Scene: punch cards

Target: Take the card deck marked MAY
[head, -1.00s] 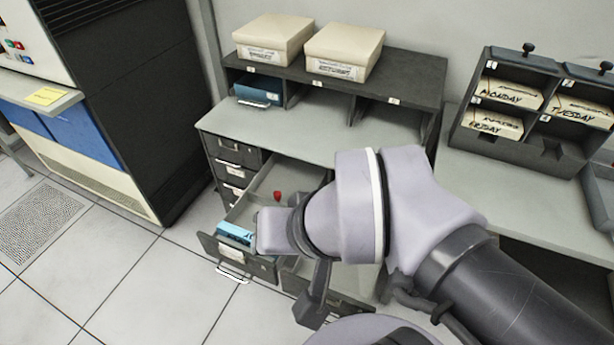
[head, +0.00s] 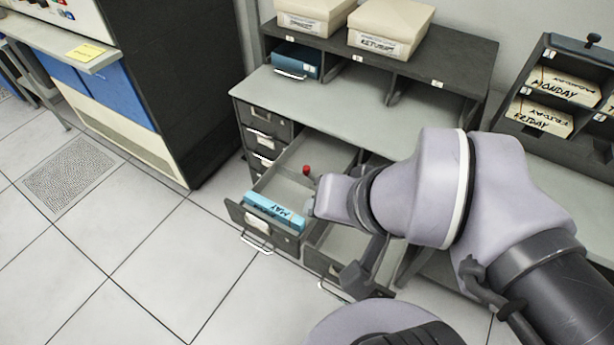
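The light-blue card deck marked MAY (head: 274,209) lies at the front end of an open grey drawer (head: 266,228). Its label reads upside down in the head view. The end of my arm, with my gripper (head: 311,196), is just right of the deck, over the drawer's right side. The fingers are mostly hidden behind my wrist, so I cannot tell how far apart they are or whether they touch the deck. The deck appears to rest in the drawer.
A red knob (head: 306,170) stands in the drawer behind the deck. Another open drawer (head: 325,267) is to the right, partly behind my arm. Boxes (head: 391,27) sit on the desk shelf, with a blue binder (head: 296,60) below. Clear floor lies left.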

